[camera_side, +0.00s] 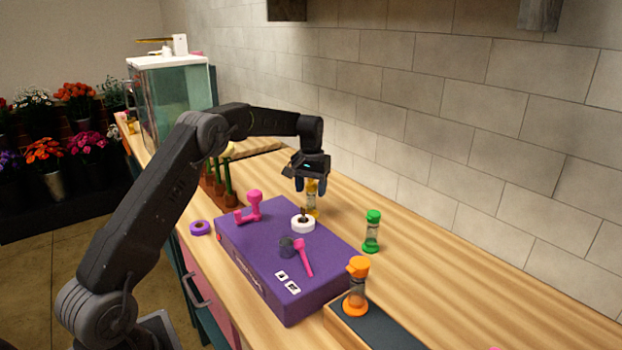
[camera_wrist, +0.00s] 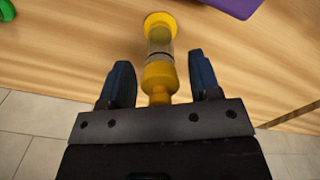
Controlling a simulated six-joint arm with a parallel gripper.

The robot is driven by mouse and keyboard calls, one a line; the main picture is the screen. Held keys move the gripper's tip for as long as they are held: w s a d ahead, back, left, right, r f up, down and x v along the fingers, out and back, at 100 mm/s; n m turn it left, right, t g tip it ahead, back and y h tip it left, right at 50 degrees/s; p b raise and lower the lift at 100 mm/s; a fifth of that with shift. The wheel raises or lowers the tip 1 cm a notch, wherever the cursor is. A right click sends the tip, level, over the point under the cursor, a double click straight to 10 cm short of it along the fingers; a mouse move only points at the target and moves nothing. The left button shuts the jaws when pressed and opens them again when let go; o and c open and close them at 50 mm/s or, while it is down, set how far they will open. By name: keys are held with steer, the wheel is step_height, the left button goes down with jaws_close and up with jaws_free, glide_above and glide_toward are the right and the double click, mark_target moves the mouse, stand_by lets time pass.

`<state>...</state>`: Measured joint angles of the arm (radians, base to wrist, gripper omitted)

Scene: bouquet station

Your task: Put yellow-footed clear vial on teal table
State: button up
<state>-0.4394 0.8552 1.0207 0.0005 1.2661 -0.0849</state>
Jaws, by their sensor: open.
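The clear vial (camera_wrist: 159,45) with a yellow foot and a yellow top stands on the wooden counter, behind the purple box. In the side view the vial (camera_side: 312,205) is partly hidden by my gripper (camera_side: 311,187), which is over its upper part. In the wrist view my gripper (camera_wrist: 160,78) is open, with one blue finger on each side of the vial's yellow top and gaps on both sides. A dark blue-grey panel (camera_side: 385,331) in a wooden frame lies at the front; I cannot tell if it is the teal table.
The purple box (camera_side: 315,283) carries pink tools, a white ring and a dark cup. A green-ended vial (camera_side: 372,232) stands right of the box.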

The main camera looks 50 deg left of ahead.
step_height(320, 180, up, 12)
steer(key=s+d+r+m+t, duration=0.1)
steer(key=s+d+r, duration=0.45)
steer(key=d, duration=0.25)
steer(key=s+d+r+m+t, duration=0.2)
steer(key=s+d+r, duration=0.2)
steer(key=s+d, duration=0.3)
steer(key=s+d+f+m+t, duration=0.1)
steer(key=s+d+f, duration=0.2)
steer(key=s, duration=0.4)
steer(key=s+d+f+m, duration=0.1)
steer(key=s+d+f, duration=0.2)
steer(key=s, duration=0.4)
steer(key=s+d+f+m+t, duration=0.1)
steer(key=s+d+f, duration=0.2)
steer(key=s, duration=0.4)
steer(key=shift+d+t, duration=0.3)
steer(key=shift+d, duration=0.15)
